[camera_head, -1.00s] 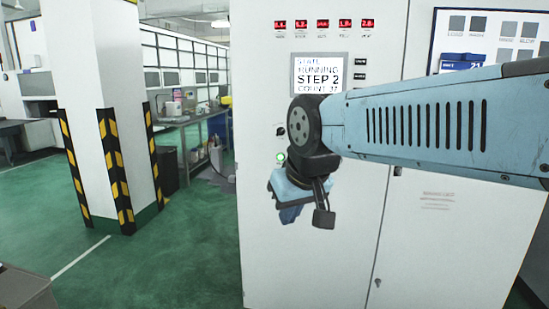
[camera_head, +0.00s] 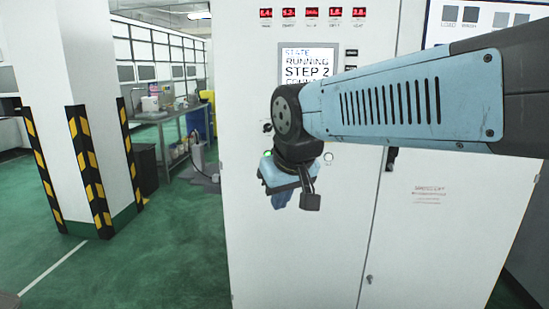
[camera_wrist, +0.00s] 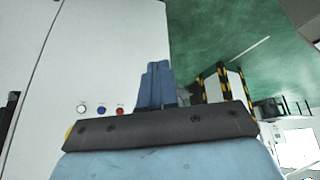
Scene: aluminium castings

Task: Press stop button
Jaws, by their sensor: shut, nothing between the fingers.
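The control cabinet (camera_head: 430,215) carries a screen (camera_head: 308,65) reading RUNNING, STEP 2. A lit green button (camera_head: 267,153) shows just left of my wrist, and a white one (camera_head: 328,157) shows to its right. My arm hides the panel between them. The wrist view shows a white button (camera_wrist: 82,108), a blue button (camera_wrist: 101,109) and a red button (camera_wrist: 120,111) in a row on the cabinet face. No label on them is readable. My gripper (camera_head: 281,203) is shut and empty, in front of the cabinet below the button row. In the wrist view its fingers (camera_wrist: 158,70) appear right of the red button, apart from it.
A pillar (camera_head: 80,110) with yellow-black guards stands to the left. A workbench (camera_head: 175,115) with containers is behind it. A black door handle (camera_head: 391,158) is on the cabinet, right of the buttons. Green floor (camera_head: 165,265) between pillar and cabinet is clear.

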